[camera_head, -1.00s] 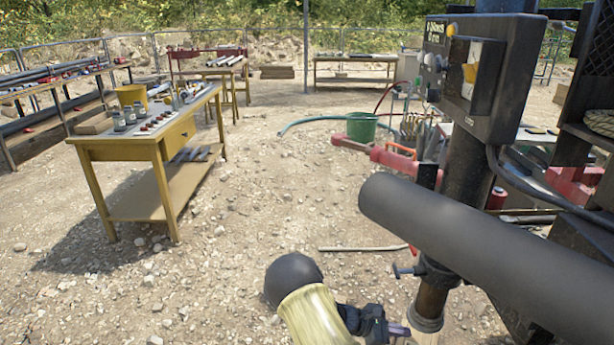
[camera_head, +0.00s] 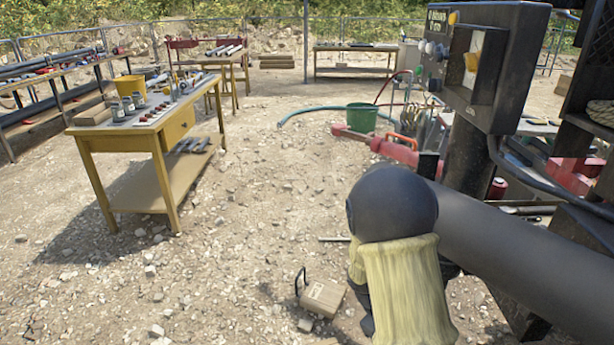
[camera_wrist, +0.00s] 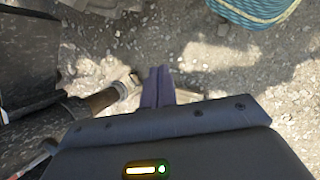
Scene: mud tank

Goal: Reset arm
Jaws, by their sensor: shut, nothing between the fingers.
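In the wrist view, my gripper (camera_wrist: 158,85) has its two dark purple fingers side by side with no gap. It is shut and empty, above gravelly ground. In the head view, my dark arm reaches in from the right and ends in a black elbow with a cream sleeve hanging down. The sleeve and arm hide my fingers in that view.
A black control box (camera_head: 478,62) on a post stands close at right. A yellow-legged table (camera_head: 150,140) stands at left. A small tan box (camera_head: 322,297) lies near the sleeve. A teal coil (camera_wrist: 255,8) and a pipe end (camera_wrist: 105,97) are near the fingers. Open gravel lies centre-left.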

